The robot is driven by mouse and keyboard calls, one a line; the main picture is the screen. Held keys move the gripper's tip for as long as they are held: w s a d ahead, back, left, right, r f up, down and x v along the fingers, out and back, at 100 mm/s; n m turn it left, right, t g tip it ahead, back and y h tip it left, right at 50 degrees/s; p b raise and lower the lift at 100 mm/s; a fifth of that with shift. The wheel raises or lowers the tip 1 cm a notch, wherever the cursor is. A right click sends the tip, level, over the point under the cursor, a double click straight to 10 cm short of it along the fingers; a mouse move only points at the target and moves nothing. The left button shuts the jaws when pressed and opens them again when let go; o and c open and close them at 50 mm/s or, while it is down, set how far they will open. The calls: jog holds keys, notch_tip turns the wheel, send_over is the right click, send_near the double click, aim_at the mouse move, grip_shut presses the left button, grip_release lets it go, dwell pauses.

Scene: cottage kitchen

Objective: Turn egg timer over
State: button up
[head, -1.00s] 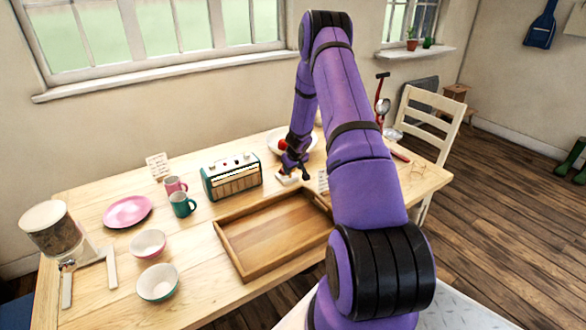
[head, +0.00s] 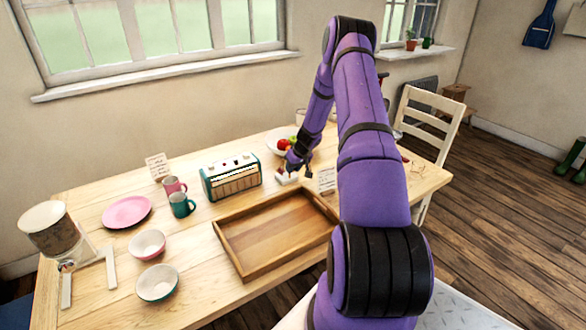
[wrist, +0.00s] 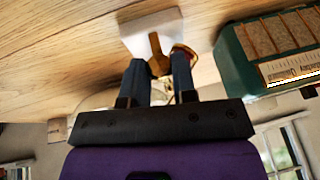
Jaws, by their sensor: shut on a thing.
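My gripper (wrist: 160,82) is shut on a small brown-gold piece (wrist: 158,62), which I take to be part of the egg timer. A white square block (wrist: 140,42) is just beyond the fingertips, at the table top. In the head view my gripper (head: 298,170) is low over the table's far side, by the small white block (head: 286,179). The timer itself is too small to make out there.
The green radio (head: 232,177) stands left of my gripper and looms close in the wrist view (wrist: 240,62). A wooden tray (head: 225,238) lies in front.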

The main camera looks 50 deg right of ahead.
jog(key=o, duration=0.9)
jog(key=shift+r, duration=0.1)
jog(key=v, duration=1)
jog(key=shift+s+r, duration=0.1)
jog(key=shift+r, duration=0.2)
